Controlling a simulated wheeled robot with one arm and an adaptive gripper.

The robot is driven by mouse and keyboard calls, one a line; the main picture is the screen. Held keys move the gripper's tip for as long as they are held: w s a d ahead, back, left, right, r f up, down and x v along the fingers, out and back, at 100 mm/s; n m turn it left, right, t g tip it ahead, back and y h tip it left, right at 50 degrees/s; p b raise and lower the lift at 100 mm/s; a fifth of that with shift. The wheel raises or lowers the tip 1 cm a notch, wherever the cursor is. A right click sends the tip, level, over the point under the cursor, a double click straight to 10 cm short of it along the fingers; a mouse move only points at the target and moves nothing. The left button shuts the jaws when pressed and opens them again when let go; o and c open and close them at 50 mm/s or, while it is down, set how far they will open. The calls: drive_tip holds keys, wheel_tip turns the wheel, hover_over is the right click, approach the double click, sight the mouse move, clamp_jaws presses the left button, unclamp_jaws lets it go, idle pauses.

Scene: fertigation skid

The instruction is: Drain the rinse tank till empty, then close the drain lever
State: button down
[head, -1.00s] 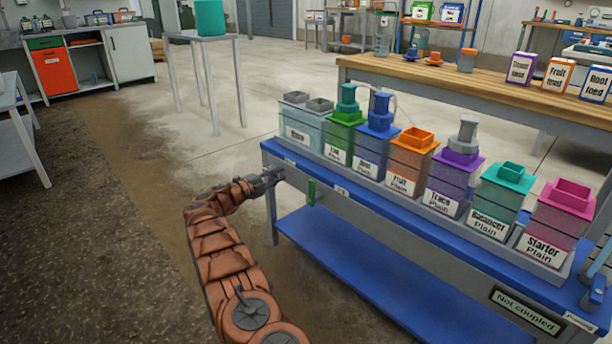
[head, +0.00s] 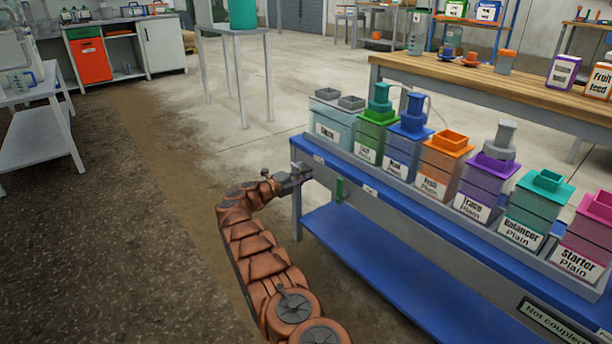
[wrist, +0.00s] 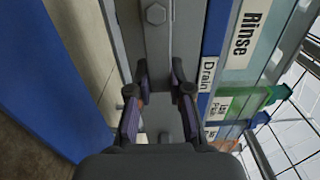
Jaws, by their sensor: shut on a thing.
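The rinse tank (head: 333,126) is a pale, clear box with two grey tops at the left end of the blue-topped skid (head: 385,262). Its liquid level cannot be told. Its Rinse label (wrist: 244,32) shows in the wrist view, beside a Drain label (wrist: 208,77) on the skid's edge. My gripper (head: 306,173) is at the skid's left front corner, below the rinse tank. In the wrist view my gripper (wrist: 159,100) has its two fingers on either side of a grey part by the Drain label. It is shut on what appears to be the drain lever, mostly hidden between the fingers.
Several labelled tanks, such as the Fruit tank (head: 440,165), stand in a row to the right. A green handle (head: 339,190) hangs on the skid front near my gripper. A "Not coupled" sign (head: 552,322) is lower right. The floor to the left is clear.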

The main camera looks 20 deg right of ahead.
drive_tip(key=c, duration=1.2)
unclamp_jaws()
drive_tip(key=shift+w+f, duration=0.1)
drive_tip(key=shift+w, duration=0.05)
drive_tip(key=shift+o, duration=0.8)
drive_tip(key=v, duration=1.2)
